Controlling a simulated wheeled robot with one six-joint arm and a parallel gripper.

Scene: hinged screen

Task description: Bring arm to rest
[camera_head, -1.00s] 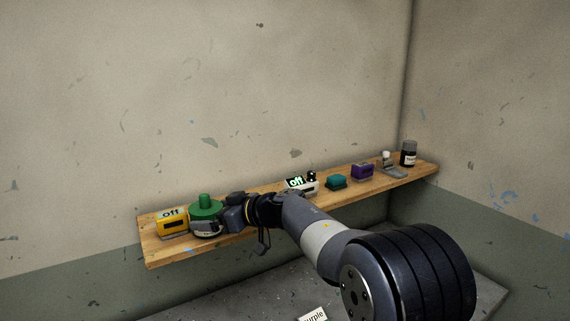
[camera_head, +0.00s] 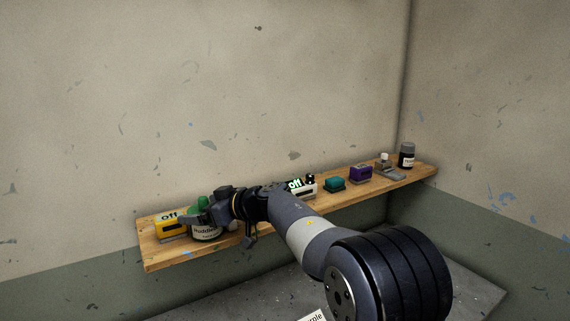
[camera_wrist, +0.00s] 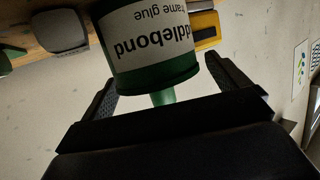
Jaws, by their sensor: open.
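My gripper (camera_head: 198,214) is open near the left end of the wooden shelf, in front of and over the top of a glue bottle (camera_head: 205,233). The bottle has a green top and a white label. In the wrist view the picture is upside down, and my gripper's two fingers (camera_wrist: 163,76) stand apart with the glue bottle (camera_wrist: 150,38) beyond and between them. I cannot tell whether either finger touches it. The arm reaches across from the lower right, bent low over the shelf front.
The wooden shelf (camera_head: 165,256) holds a yellow box (camera_head: 172,228) reading "off", a white device (camera_head: 303,188) also reading "off", a teal block (camera_head: 334,185), a purple box (camera_head: 360,174), a grey stand (camera_head: 388,168) and a dark jar (camera_head: 407,156). The wall above is clear.

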